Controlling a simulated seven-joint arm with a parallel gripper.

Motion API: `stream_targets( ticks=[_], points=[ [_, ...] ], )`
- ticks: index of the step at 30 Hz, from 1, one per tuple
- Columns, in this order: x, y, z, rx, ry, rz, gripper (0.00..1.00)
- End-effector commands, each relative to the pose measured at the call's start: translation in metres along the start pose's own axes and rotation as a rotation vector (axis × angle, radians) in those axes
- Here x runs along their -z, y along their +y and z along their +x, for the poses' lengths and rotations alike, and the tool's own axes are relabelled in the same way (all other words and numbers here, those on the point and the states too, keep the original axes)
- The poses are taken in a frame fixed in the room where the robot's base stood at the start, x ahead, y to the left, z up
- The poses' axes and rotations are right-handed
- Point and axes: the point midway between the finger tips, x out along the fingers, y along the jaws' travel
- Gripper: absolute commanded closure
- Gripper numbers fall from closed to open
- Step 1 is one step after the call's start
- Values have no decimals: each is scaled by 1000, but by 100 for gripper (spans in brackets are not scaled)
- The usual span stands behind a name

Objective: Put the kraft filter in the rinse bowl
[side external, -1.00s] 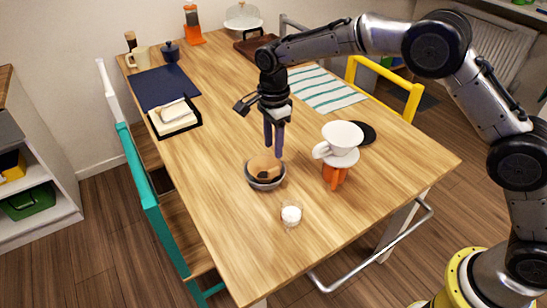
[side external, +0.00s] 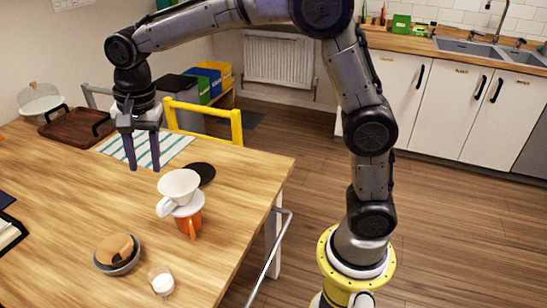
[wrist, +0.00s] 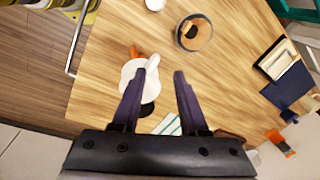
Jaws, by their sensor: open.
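The kraft filter (side external: 115,247) is a brown paper cone lying in the grey rinse bowl (side external: 117,269) at the table's near left in the side view. In the wrist view, the filter (wrist: 192,30) shows inside the bowl (wrist: 205,42) near the top, beyond the fingertips. My gripper (side external: 144,168) is open and empty, raised above the table toward its far side. The gripper (wrist: 165,72) is well apart from the bowl. Part of the filter stands up against the bowl's rim.
A white dripper (side external: 178,187) sits on an orange stand (side external: 188,222), right of the bowl. A small glass with white contents (side external: 161,281) stands near the bowl. A black disc (side external: 202,172), striped cloth (side external: 150,148) and brown tray (side external: 75,130) lie farther back.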

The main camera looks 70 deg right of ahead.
Motion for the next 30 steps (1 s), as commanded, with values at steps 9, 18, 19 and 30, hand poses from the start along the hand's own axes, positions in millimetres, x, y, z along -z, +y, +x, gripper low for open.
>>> stream_targets(
  ticks=[9, 18, 19, 30],
  points=[
    [0, 135, -67, 128, 109, -501, 57],
    [-22, 246, -62, 168, 266, -934, 57],
    [-24, 253, -59, 167, 278, -964, 57],
    [-32, 280, -47, 159, 328, -1096, 57]
  ],
)
